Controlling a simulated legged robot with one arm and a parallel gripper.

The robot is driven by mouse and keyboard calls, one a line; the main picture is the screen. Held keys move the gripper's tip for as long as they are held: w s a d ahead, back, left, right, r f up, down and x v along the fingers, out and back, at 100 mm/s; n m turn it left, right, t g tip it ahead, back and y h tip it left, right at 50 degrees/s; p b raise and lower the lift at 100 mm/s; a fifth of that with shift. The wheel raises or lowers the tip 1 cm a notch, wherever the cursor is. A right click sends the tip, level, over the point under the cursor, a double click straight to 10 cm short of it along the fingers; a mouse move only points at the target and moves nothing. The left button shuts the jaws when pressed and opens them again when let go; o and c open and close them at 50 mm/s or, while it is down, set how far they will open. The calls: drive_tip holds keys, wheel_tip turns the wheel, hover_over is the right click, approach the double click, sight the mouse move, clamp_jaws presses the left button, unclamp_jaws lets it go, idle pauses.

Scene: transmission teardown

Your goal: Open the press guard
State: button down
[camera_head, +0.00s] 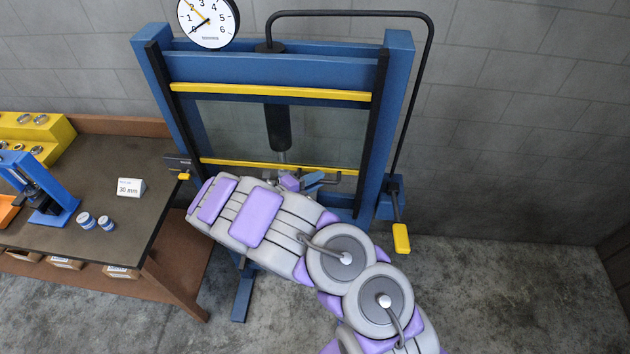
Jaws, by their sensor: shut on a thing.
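The blue press (400,75) stands against the wall in the middle of the view. Its guard is a clear panel (235,125) between an upper yellow bar (270,92) and a lower yellow bar (235,164), running between black side rails (374,115). The panel covers the front of the dark press ram (277,128). A grey bar handle (337,180) shows just below the lower yellow bar. My gripper (302,182) is at this handle and shut on it. My own arm hides the lower press and much of the grip.
A black lever with a yellow grip (401,238) hangs at the press's right. Floor at right is clear.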

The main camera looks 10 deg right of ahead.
drive_tip(key=c, duration=1.2)
unclamp_jaws()
drive_tip(key=shift+a, duration=0.15)
drive_tip(key=shift+o, duration=0.2)
drive_tip(key=v, duration=1.7)
drive_tip(key=shift+a, duration=0.25)
drive_tip(key=shift+d, duration=0.1)
